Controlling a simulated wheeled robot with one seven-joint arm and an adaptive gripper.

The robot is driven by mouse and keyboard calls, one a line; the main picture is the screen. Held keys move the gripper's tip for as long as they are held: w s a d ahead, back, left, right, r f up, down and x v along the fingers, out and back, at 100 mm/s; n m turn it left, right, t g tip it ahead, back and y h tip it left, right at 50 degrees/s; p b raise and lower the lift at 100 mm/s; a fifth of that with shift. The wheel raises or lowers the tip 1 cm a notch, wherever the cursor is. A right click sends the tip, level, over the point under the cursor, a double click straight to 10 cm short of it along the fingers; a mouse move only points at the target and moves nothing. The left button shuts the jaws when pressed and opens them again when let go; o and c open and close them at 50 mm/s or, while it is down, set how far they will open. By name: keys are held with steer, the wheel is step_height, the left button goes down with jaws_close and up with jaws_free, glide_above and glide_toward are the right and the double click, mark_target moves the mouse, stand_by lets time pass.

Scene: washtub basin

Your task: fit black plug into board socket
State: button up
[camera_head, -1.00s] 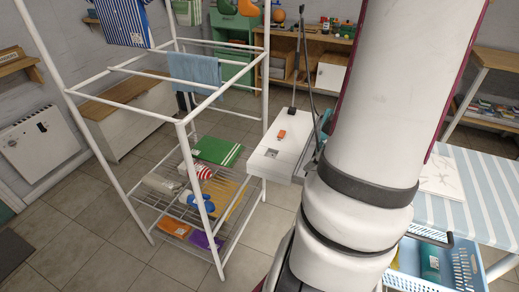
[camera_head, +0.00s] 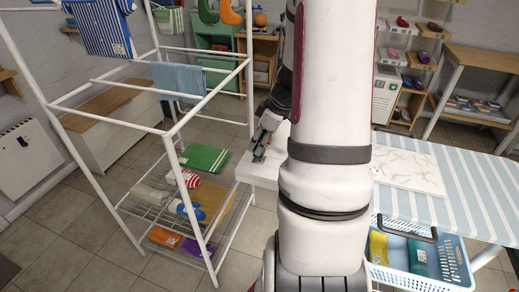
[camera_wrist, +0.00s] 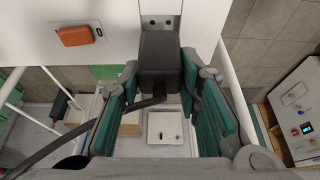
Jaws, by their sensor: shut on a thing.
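The black plug (camera_wrist: 160,62) is in my gripper (camera_wrist: 160,78), between its green-padded fingers, with a dark cable curving away to the lower left. The white board (camera_wrist: 110,12) fills the top of the wrist view. The grey socket plate (camera_wrist: 160,21), showing two dark holes, lies just ahead of the plug's far end. Plug and plate meet or nearly meet in the picture; I cannot tell whether any pins are inserted. In the head view my gripper (camera_head: 259,153) is low over the board (camera_head: 256,172); my arm hides much of the board.
An orange block (camera_wrist: 79,35) sits on the board left of the socket plate. A white drying rack (camera_head: 168,132) with a wire shelf of packages stands close on the left. A striped ironing board (camera_head: 470,195) and a blue basket (camera_head: 455,272) are on the right.

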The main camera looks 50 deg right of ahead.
steer(key=shift+f, duration=1.65)
steer(key=shift+f+b, duration=0.15)
steer(key=shift+b, duration=0.15)
steer(key=o, duration=1.1)
steer(key=shift+o, duration=0.2)
